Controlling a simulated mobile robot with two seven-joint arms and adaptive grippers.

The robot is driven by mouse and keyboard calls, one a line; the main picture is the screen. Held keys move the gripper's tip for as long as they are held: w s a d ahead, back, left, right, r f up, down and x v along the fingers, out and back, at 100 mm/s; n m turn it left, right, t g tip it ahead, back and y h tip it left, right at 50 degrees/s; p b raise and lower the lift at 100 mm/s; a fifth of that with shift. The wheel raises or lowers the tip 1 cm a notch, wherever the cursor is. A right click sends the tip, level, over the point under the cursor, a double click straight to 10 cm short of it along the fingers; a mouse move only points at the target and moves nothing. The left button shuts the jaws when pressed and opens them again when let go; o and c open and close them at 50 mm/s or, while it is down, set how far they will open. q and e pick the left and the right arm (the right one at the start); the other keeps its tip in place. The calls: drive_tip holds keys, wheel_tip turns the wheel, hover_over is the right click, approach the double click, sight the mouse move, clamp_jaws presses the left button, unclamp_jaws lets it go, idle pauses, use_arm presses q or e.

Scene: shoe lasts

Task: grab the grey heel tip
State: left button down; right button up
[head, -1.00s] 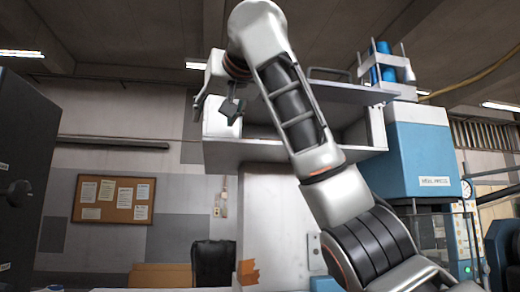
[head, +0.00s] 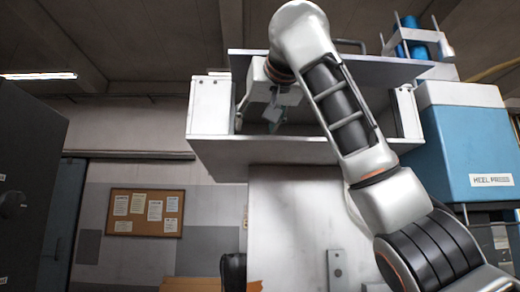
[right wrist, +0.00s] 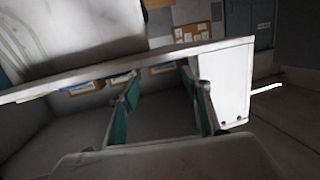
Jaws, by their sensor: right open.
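I cannot make out the grey heel tip in either view. My right gripper (head: 257,114) is high up at the open front of a white wall shelf (head: 300,152), between its upper and lower boards. Its fingers are apart. In the right wrist view the right gripper (right wrist: 160,82) shows two spread fingers with green pads and nothing held between them. The white shelf (right wrist: 236,88) runs across that view behind the fingers. My left gripper is in neither view.
The shelf's upper board (head: 335,68) and side panels bound the space around my right gripper. A blue heel press (head: 465,145) stands at the right. A dark cabinet (head: 30,170) is at the left. A cork board (head: 146,212) hangs on the wall.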

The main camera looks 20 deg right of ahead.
drive_tip(key=shift+w+d+r+p, duration=0.1)
drive_tip(key=shift+w+d+p, duration=0.15)
drive_tip(key=shift+w+p, duration=0.4)
drive_tip(key=w, duration=0.1)
drive_tip(key=w+p, duration=0.2)
drive_tip(key=w, duration=0.1)
drive_tip(key=shift+f, duration=0.3)
drive_tip(key=w, duration=0.1)
drive_tip(key=w+p, duration=0.1)
drive_tip(key=shift+w+d+f, duration=0.1)
drive_tip(key=shift+w+f, duration=0.2)
drive_tip(key=shift+f, duration=0.1)
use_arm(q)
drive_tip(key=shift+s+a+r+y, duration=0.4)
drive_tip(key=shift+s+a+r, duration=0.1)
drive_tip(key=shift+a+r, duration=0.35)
use_arm(e)
drive_tip(key=c, duration=0.7)
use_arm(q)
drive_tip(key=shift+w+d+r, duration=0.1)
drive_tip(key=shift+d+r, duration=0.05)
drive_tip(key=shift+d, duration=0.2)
use_arm(e)
drive_tip(key=shift+c, duration=0.7)
